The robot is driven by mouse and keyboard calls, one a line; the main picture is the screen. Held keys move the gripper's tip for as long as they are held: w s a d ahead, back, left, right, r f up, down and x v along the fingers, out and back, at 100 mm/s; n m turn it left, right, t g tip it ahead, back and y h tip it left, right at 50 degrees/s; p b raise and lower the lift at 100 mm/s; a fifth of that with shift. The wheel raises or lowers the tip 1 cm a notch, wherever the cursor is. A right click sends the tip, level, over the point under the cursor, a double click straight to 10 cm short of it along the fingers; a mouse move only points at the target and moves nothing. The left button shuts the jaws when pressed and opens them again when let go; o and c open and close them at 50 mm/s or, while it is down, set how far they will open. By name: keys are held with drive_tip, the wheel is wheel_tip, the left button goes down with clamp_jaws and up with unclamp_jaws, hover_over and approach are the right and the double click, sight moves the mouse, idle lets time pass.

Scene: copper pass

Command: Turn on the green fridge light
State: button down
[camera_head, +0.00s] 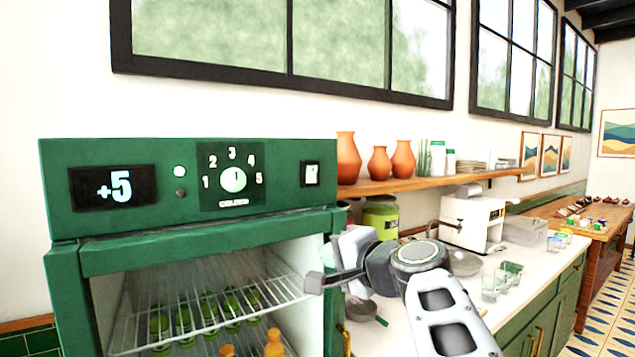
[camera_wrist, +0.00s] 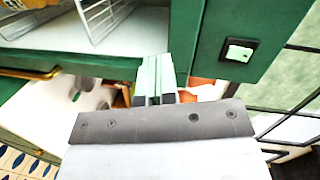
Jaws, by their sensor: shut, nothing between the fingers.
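The green fridge (camera_head: 120,226) stands at the left, with a control panel across its top. At the panel's right end is a black-framed switch (camera_head: 311,174) with a pale rocker. The switch also shows at the upper right of the wrist view (camera_wrist: 239,53), to the right of my fingers. My gripper (camera_head: 314,283) is shut and empty, in front of the fridge's right edge and below the switch, apart from it. The fingers show pressed together in the wrist view (camera_wrist: 154,80). Whether the fridge light is lit is hard to tell; the inside looks bright.
Bottles (camera_head: 205,308) stand inside the fridge on and below a wire rack. A wooden shelf (camera_head: 430,182) with orange vases (camera_head: 380,163) is right of the switch, above a counter (camera_head: 530,262).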

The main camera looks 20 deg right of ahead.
sight(313, 172)
drive_tip(key=s+d+r+m+t+h, duration=0.1)
drive_tip(key=s+d+r+m+t, duration=0.1)
drive_tip(key=r, duration=0.8)
drive_tip(key=shift+d+r+m+t, duration=0.15)
drive_tip(key=shift+d+m+t, duration=0.55)
drive_tip(key=shift+d+t, duration=0.4)
drive_tip(key=p+x, duration=0.5)
drive_tip(key=x, duration=0.7)
drive_tip(key=shift+w+d, duration=0.1)
drive_tip(key=shift+w, duration=0.9)
drive_tip(key=shift+h, duration=0.3)
